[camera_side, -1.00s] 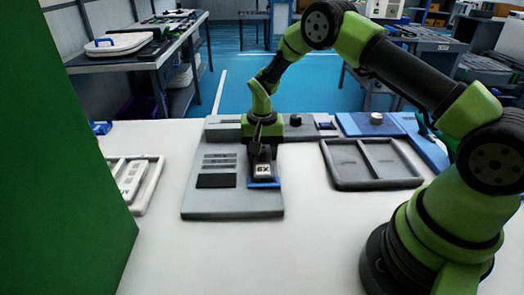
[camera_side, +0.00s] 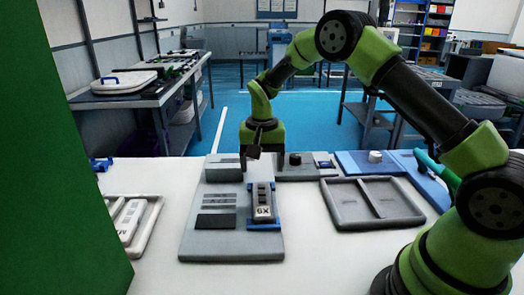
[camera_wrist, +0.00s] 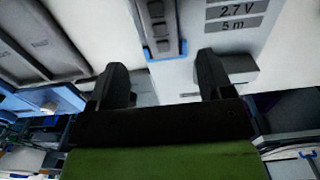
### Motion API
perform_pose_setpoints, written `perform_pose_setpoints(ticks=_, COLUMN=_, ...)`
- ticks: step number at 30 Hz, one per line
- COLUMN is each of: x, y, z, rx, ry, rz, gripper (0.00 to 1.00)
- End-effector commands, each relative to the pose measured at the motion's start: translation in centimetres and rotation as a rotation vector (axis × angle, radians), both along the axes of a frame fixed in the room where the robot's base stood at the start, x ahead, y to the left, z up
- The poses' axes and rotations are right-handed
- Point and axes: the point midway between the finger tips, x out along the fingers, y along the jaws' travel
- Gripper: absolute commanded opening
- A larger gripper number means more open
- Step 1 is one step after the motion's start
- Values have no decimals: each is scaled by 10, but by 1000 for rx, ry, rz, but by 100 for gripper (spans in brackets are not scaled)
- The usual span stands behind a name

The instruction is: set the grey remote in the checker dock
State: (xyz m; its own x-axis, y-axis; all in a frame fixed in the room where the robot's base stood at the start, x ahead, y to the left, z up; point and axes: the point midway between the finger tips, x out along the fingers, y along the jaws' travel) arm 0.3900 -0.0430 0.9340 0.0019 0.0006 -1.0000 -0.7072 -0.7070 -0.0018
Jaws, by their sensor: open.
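The grey remote (camera_side: 262,198), marked "6X" at its near end, lies in the blue-edged dock (camera_side: 278,222) on the grey checker (camera_side: 220,248). In the wrist view, part of the remote (camera_wrist: 158,28) shows with the dock's blue end rim (camera_wrist: 168,55) just past it. My gripper (camera_side: 253,152) is above the far end of the dock, apart from the remote. In the wrist view my gripper (camera_wrist: 163,80) has its fingers wide apart with nothing between them. I cannot tell whether the remote is fully seated.
An empty grey two-compartment tray (camera_side: 410,218) stands right of the checker. A light tray (camera_side: 152,220) at left holds a white remote (camera_side: 128,217), partly hidden by a green panel (camera_side: 65,150). A blue board (camera_side: 350,163) with a knob lies behind. White table is clear in front.

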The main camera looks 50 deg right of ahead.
Motion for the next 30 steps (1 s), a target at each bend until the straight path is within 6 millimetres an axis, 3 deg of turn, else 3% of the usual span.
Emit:
perform_pose_setpoints(ticks=6, x=0, y=0, z=31, rx=-1, ry=-3, rz=1, gripper=74)
perform_pose_setpoints(ticks=14, x=-2, y=2, z=46, rx=1, ry=-14, rz=8, gripper=74)
perform_pose_setpoints(ticks=17, x=-9, y=7, z=70, rx=8, ry=-54, rz=32, gripper=74)
perform_pose_setpoints(ticks=20, x=-27, y=16, z=108, rx=18, ry=-121, rz=76, gripper=74)
perform_pose_setpoints(ticks=24, x=-65, y=31, z=159, rx=31, ry=-231, rz=149, gripper=74)
perform_pose_setpoints(ticks=30, x=-133, y=50, z=203, rx=41, ry=-390, rz=252, gripper=74)
